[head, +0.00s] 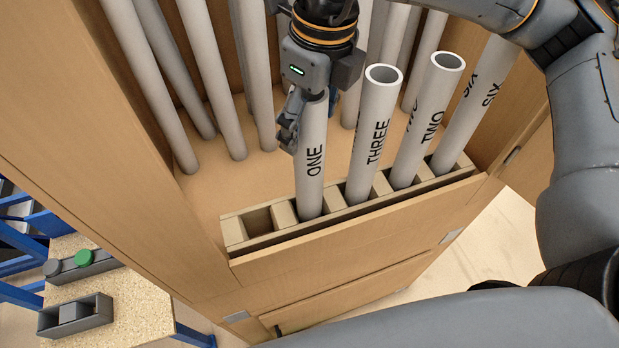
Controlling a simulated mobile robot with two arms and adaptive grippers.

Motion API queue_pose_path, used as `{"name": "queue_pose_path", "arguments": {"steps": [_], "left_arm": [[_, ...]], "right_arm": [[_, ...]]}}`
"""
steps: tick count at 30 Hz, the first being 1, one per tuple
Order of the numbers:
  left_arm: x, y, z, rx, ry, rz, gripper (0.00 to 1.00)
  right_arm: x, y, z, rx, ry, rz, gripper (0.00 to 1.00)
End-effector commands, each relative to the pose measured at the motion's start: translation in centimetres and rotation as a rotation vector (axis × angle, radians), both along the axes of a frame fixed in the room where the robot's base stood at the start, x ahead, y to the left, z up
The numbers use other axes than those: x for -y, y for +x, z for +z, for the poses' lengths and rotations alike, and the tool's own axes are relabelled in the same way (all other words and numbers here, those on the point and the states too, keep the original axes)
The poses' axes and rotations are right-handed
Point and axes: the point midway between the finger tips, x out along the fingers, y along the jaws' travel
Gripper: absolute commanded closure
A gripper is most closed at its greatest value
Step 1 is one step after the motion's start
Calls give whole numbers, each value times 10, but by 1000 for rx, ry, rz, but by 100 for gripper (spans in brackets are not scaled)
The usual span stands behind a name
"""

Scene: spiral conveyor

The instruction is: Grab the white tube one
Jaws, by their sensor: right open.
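The white tube labelled ONE (310,172) stands nearly upright in a slotted wooden rack (238,232) at the front of a wooden cabinet. My right gripper (312,112) is at the upper end of this tube, with its open fingers around it. The gripper hides the tube's top, and I cannot tell whether a finger touches it. White tubes labelled THREE (375,135) and TWO (425,120) stand to the right in the same rack. A tube labelled SIX (470,118) stands at the rack's right end. My left gripper is out of view.
Several unlabelled grey-white tubes (212,75) stand behind in the cabinet. The left cabinet wall (110,130) is close by. The rack's leftmost slot (258,220) is empty. A side table (140,305) with a green button (83,258) is at lower left.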

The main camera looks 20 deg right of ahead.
Motion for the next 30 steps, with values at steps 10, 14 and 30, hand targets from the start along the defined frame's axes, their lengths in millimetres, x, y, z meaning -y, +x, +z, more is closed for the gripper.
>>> {"name": "queue_pose_path", "arguments": {"steps": [10,14,30], "left_arm": [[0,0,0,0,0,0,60],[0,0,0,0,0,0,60],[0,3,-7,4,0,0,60]], "right_arm": [[0,0,0,0,0,-1,78],[0,0,0,0,0,-1,100],[0,1,22,2,2,-2,100]]}}
